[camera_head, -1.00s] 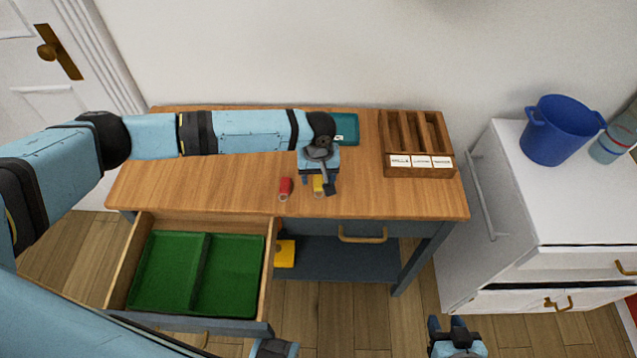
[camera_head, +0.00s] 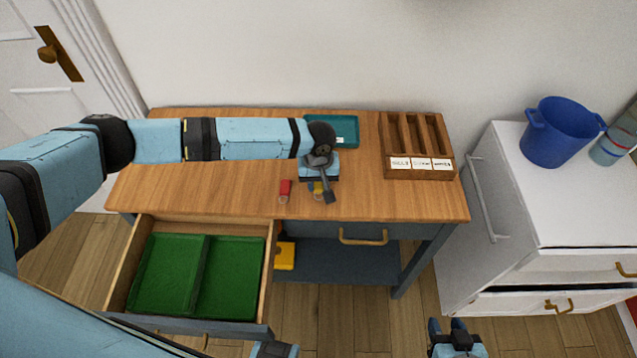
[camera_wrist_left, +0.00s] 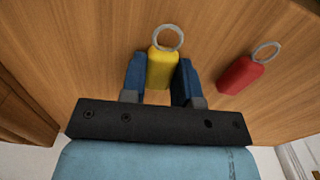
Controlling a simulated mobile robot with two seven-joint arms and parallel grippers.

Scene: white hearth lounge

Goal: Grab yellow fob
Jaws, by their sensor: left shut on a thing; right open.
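The yellow fob (camera_wrist_left: 162,70) with its metal ring lies on the wooden desk top, between the two blue fingers of my left gripper (camera_wrist_left: 163,80) in the left wrist view. My left gripper is shut on it. In the head view my left gripper (camera_head: 318,187) points down at the desk, and the yellow fob (camera_head: 318,188) shows only in part beneath it. A red fob (camera_head: 285,189) lies just to the left on the desk; it also shows in the left wrist view (camera_wrist_left: 241,74), apart from the fingers. My right gripper (camera_head: 448,328) is open and empty, low in front of the desk.
A wooden sorter (camera_head: 418,172) with labelled slots stands at the desk's back right. A teal tray (camera_head: 345,127) lies behind my left gripper. An open drawer (camera_head: 146,222) holds a green divided insert. A white cabinet (camera_head: 520,200) bears a blue bucket (camera_head: 560,135).

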